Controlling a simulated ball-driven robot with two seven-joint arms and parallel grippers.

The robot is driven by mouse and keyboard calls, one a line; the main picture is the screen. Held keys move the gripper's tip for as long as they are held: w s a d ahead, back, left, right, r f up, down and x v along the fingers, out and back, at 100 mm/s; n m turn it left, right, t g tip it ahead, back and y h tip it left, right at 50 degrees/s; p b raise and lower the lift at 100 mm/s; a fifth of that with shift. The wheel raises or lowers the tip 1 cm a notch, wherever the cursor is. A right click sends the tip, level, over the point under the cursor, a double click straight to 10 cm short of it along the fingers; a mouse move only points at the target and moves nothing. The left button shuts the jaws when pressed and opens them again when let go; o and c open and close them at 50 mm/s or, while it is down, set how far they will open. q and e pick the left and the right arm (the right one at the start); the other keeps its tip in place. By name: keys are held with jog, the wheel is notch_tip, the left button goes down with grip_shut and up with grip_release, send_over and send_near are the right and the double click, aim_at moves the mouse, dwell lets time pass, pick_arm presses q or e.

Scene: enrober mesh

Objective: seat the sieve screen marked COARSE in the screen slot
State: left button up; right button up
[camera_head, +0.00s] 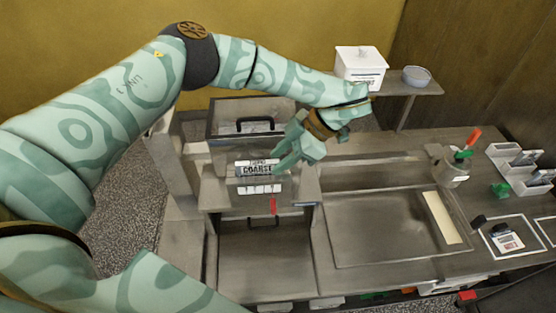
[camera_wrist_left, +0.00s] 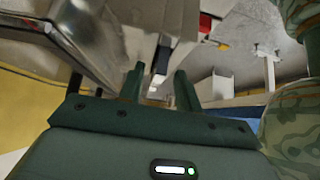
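A dark plate lettered COARSE (camera_head: 258,169) shows in the head view at the front of the steel machine (camera_head: 212,190), just above a white label strip (camera_head: 260,188). I cannot tell how deep the screen sits or whether it is in the slot. My left gripper (camera_head: 284,160) is just right of the COARSE plate, its fingers pointing down and left. In the left wrist view, the left gripper's fingers (camera_wrist_left: 159,85) are apart. A black bar with a white end (camera_wrist_left: 161,62) shows between or beyond them, with gaps on both sides. My right gripper is not in view.
A clear-sided hood with a black handle (camera_head: 253,124) stands behind the plate. A red tag (camera_head: 274,205) hangs below it. A shallow steel basin (camera_head: 385,240) lies to the right. A tool pot (camera_head: 450,170) and white bins (camera_head: 520,165) stand farther right. A white box (camera_head: 360,68) is on the back shelf.

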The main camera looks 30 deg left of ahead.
pick_arm(q)
jog(key=b+v, duration=0.1)
jog(key=v, duration=0.9)
jog(key=shift+d+r, duration=0.2)
jog(key=shift+d, duration=0.05)
jog(key=shift+w, duration=0.1)
